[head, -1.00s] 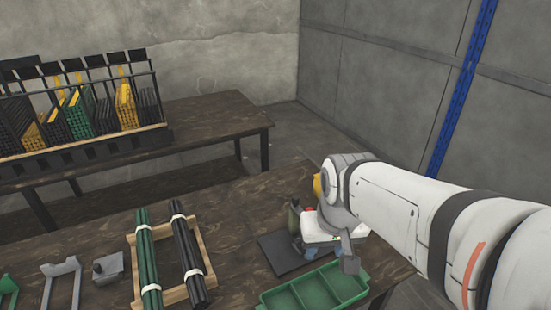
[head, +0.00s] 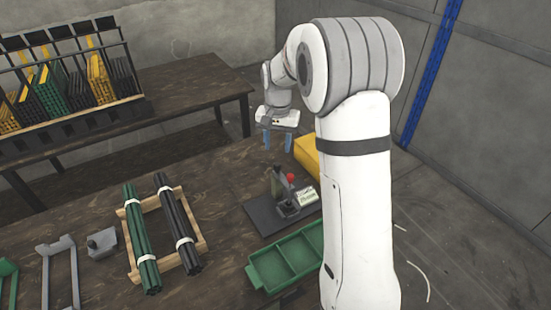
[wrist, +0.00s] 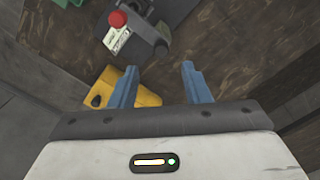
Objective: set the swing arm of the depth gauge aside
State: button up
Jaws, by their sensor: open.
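A small bench device, which looks like the depth gauge, stands on a dark base plate (head: 262,222) on the near table. It has a dark upright post (head: 277,184), a red knob (head: 290,178) and a white label (head: 306,196). The red knob (wrist: 118,19) and the label also show at the top of the wrist view. I cannot clearly tell which part is the swing arm. My gripper (head: 277,142) is open and empty, with blue fingers pointing down, above and behind the device. In the wrist view, nothing sits between the fingertips (wrist: 159,70).
A yellow block (head: 307,152) stands behind the device, close to my gripper. A green divided tray (head: 262,270) lies in front. Green and black rod bundles (head: 140,235) rest on a wooden frame to the left. A rack (head: 70,85) stands on the back table.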

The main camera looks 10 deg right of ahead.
aim_at(277, 164)
notch_tip(277, 164, down, 8)
jog(key=shift+w+p, duration=0.15)
jog(key=shift+p, duration=0.25)
grip_shut()
dwell(0.4)
